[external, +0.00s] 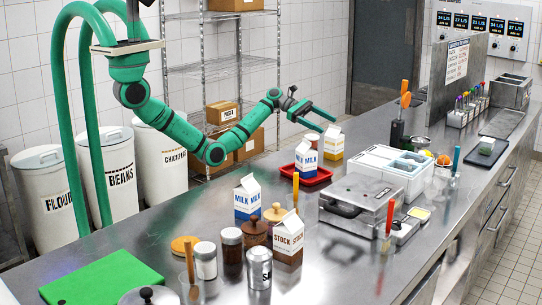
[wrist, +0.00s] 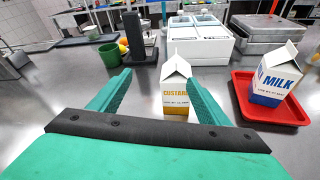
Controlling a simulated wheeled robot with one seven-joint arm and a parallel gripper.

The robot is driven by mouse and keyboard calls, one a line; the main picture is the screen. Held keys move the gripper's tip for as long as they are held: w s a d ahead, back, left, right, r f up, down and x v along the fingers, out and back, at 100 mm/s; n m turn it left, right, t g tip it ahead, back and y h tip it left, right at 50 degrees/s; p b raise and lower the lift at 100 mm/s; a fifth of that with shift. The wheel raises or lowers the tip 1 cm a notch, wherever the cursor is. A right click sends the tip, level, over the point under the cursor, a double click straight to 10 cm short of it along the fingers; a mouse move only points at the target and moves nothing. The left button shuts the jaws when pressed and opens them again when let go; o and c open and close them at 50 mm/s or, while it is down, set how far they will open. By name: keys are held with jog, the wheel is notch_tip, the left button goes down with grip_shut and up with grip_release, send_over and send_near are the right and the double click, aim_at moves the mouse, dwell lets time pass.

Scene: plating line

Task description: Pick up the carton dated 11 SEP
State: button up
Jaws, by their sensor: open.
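My gripper (external: 328,125) is open and empty above the counter; its two green fingers also show in the wrist view (wrist: 161,74). A white and yellow custard carton (wrist: 176,92) stands upright ahead, between the fingers in the picture; it also shows in the external view (external: 334,143). A white and blue milk carton (wrist: 272,76) stands on a red tray (wrist: 244,101), right of the fingers. In the external view, a second milk carton (external: 247,198) and a brown and white stock carton (external: 288,238) stand nearer the camera. The small date lines are too small to read.
A white box with compartments (wrist: 197,42) and a steel press (wrist: 268,38) stand behind the cartons. A dark holder (wrist: 136,52) and a green cup (wrist: 109,52) are at left. Jars and a green board (external: 104,278) are at the counter's near end.

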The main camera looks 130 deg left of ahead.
aim_at(340, 147)
jog(key=shift+n+g+h, duration=0.6)
jog(key=shift+h, duration=0.2)
jog(key=d+f, duration=0.1)
jog(key=w+d+f, duration=0.1)
jog(key=d+f, duration=0.1)
jog(key=shift+w+f, duration=0.3)
jog(key=shift+w, duration=0.05)
jog(key=x, duration=0.4)
jog(key=shift+w+f, duration=0.15)
jog(key=shift+a+f+x, duration=0.15)
jog(key=shift+x, duration=1.4)
jog(key=shift+a+f+x, duration=0.15)
jog(key=shift+a+x, duration=0.05)
jog(key=shift+x, duration=1.35)
jog(key=shift+c, duration=0.6)
jog(key=c, duration=1)
jog(key=shift+r, duration=0.1)
jog(key=c, duration=0.4)
jog(key=shift+c, duration=0.2)
